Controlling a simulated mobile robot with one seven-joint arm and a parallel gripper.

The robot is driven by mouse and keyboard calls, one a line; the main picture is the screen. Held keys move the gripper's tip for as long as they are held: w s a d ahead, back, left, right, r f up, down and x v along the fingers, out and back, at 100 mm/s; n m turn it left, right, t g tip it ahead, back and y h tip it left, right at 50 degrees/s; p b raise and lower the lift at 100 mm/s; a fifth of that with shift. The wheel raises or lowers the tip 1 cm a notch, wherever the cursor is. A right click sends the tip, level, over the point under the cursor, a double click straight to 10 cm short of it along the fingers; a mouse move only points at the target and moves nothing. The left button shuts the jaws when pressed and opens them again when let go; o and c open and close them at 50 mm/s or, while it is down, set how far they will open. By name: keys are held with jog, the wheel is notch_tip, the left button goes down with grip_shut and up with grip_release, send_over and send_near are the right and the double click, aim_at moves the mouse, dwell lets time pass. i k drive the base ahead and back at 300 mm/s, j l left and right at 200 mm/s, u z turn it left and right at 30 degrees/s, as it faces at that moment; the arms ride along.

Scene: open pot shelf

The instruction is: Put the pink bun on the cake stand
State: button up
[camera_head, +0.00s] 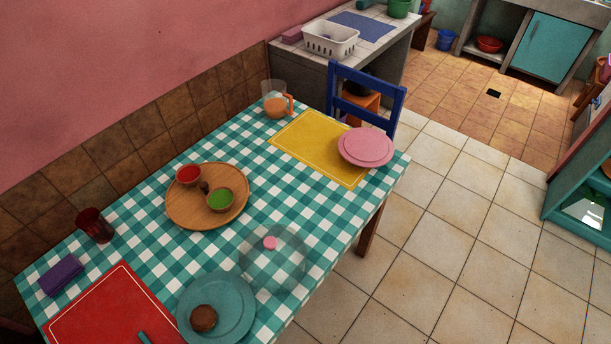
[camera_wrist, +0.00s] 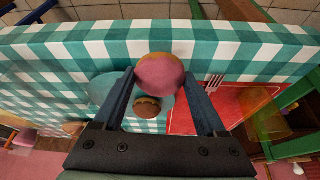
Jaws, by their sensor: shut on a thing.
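The pink bun (camera_wrist: 160,76) is between the two fingers of my gripper (camera_wrist: 163,80) in the wrist view. The fingers are shut on it, with its pink top towards the camera and a tan part behind. The gripper and this bun do not show in the head view. A round pink raised dish (camera_head: 365,146), which looks like the cake stand, is at the far right end of the table, partly over the yellow mat. Its top is bare. A clear dome (camera_head: 273,265) with a pink knob sits on the cloth, apart from the stand.
A teal plate (camera_head: 216,310) holds a brown bun (camera_head: 203,318) beside the red mat (camera_head: 100,315). A wooden tray (camera_head: 180,215) holds small bowls. A jug (camera_head: 277,105) stands by the yellow mat (camera_head: 310,145). A blue chair (camera_head: 367,86) is behind the table.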

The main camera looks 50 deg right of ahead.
aim_at(367, 144)
jog(key=l+z, duration=0.15)
jog(key=z, duration=0.35)
jog(key=l+z, duration=0.1)
jog(key=z, duration=0.4)
jog(key=i+l+z, duration=0.1)
jog(key=z, duration=0.35)
jog(key=l+z, duration=0.1)
jog(key=z, duration=0.4)
jog(key=i+z, duration=0.15)
jog(key=z, duration=0.35)
jog(key=i+l+z, duration=0.2)
jog(key=i, duration=0.4)
jog(key=i+z, duration=0.2)
jog(key=i, duration=0.4)
jog(key=i+u, duration=0.1)
jog(key=u, duration=0.4)
jog(key=l+u, duration=0.1)
jog(key=u, duration=0.35)
jog(key=i+l+u, duration=0.1)
jog(key=u, duration=0.4)
